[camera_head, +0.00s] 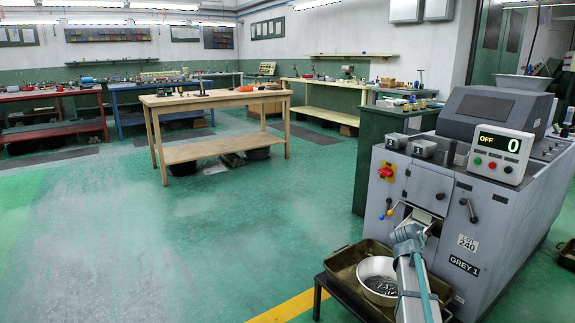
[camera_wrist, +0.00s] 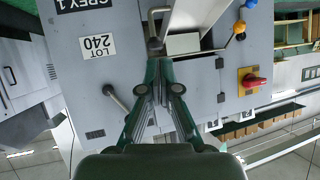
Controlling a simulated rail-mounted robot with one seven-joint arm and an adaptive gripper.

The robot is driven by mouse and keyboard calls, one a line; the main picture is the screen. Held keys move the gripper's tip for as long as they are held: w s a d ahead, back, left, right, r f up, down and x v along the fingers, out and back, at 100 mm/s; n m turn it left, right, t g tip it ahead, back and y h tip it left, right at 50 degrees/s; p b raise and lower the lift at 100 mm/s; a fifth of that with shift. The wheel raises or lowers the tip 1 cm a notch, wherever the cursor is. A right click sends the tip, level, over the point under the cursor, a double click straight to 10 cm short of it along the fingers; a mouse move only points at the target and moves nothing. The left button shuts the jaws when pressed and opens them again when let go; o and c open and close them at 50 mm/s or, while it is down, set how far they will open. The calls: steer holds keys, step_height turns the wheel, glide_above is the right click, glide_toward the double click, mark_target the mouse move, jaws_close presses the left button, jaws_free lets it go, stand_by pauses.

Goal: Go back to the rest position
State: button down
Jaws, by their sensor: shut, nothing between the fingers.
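My gripper (camera_head: 408,236) is in front of the grey machine (camera_head: 428,184), by its chute opening, in the head view. In the wrist view my gripper (camera_wrist: 163,76) is shut with nothing between its fingers. The machine's front panel (camera_wrist: 90,70) fills much of that view, upside down. My arm reaches up from the bottom of the head view, past a white bowl (camera_head: 377,267) holding small dark pieces. How close the fingertips are to the machine cannot be told.
The bowl sits in a brown tray (camera_head: 343,262) on a low dark stand. A display (camera_head: 502,152) on the machine reads OFF and 0. A lever (camera_head: 468,209) sticks out at its front. A wooden workbench (camera_head: 215,98) stands further back. The green floor at left is clear.

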steer(key=s+a+f+n+g+y+p, duration=0.35)
steer(key=s+a+f+p, duration=0.4)
steer(key=s+f, duration=0.5)
steer(key=s+a+f+n+g+y+p, duration=0.25)
steer(key=s+a+f+g+p, duration=0.3)
steer(key=s+a+f, duration=0.55)
steer(key=s+a+r+n+g+p, duration=0.1)
steer(key=s+p, duration=0.5)
steer(key=s, duration=0.7)
steer(key=s+a+r+n+g+y+p, duration=0.1)
steer(key=s+a+g+p, duration=0.2)
steer(key=s, duration=1)
steer(key=s+a+r+n+g+y+p, duration=0.1)
steer(key=s+a+g+p, duration=0.2)
steer(key=s+a+p, duration=0.3)
steer(key=s+p, duration=0.4)
steer(key=s, duration=0.4)
steer(key=shift+r+n, duration=0.3)
steer(key=shift+r, duration=0.05)
